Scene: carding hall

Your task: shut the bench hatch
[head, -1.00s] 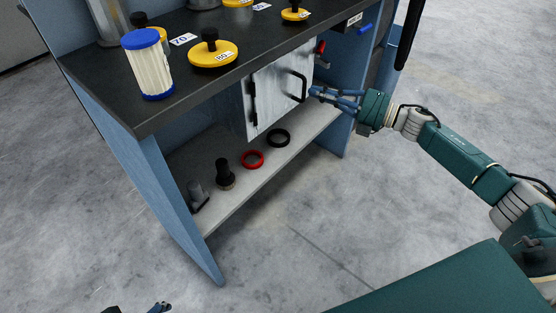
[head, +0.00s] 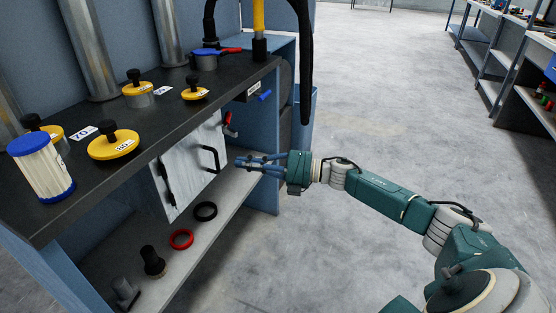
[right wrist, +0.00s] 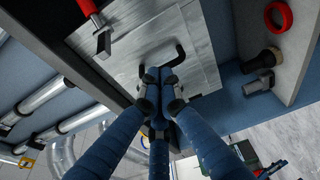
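The bench hatch (head: 185,165) is a grey metal door under the dark worktop, with a black bracket handle (head: 216,158) toward its right side. It looks about flush with its surround; I cannot tell whether a small gap is left. My right gripper (head: 238,162) has its blue fingers pointing at the handle from the right, with a small gap in the head view. In the right wrist view the fingers (right wrist: 160,82) overlap the handle (right wrist: 181,52), hiding part of it. Their tips look close together, and nothing shows held. My left gripper is out of view.
A red lever (head: 229,128) sits beside the hatch's upper right. The lower shelf (head: 225,193) carries a black ring (head: 205,211), a red ring (head: 181,239) and dark fittings. Yellow weights (head: 113,146) and a filter cartridge (head: 42,170) stand on top. The floor at right is clear.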

